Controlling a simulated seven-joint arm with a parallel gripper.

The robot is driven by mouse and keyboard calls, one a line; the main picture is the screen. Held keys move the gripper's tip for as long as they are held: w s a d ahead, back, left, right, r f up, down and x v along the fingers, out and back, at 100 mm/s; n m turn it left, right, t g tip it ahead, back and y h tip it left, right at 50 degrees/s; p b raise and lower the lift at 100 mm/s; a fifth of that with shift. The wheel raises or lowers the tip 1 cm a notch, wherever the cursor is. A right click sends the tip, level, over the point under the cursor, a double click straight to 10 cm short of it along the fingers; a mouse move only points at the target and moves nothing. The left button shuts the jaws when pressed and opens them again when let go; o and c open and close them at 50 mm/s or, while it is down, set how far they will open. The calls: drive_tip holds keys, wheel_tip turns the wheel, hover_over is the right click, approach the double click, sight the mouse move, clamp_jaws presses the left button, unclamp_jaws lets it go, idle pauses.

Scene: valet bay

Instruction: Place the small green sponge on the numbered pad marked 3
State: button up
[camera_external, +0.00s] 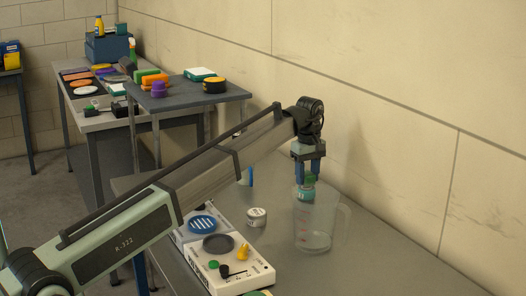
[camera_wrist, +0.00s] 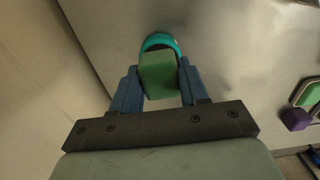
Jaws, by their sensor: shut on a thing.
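My gripper (camera_external: 308,172) is shut on the small green sponge (camera_external: 309,180), above the near table beside the wall. In the wrist view the sponge (camera_wrist: 158,75) sits between the two blue fingers of my gripper (camera_wrist: 158,80). A round teal item (camera_wrist: 162,42) shows just beyond the sponge, partly hidden by it. In the external view a teal item with a pale marking (camera_external: 305,192) shows right under the sponge; I cannot tell whether it touches the sponge. I cannot make out a pad marked 3 in either view.
A clear jug (camera_external: 318,228) stands below my gripper. A small white-and-grey tin (camera_external: 256,217) is left of it. A pale board (camera_external: 258,272) carries a dark disc, a yellow piece and small knobs. A blue striped disc (camera_external: 202,224) lies behind. Cluttered tables (camera_external: 235,94) stand farther back.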

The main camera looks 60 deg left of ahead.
sight(307, 173)
drive_tip(key=shift+f, duration=0.5)
drive_tip(key=o, duration=1)
drive_tip(key=shift+f, duration=0.1)
wheel_tip(307, 173, up, 12)
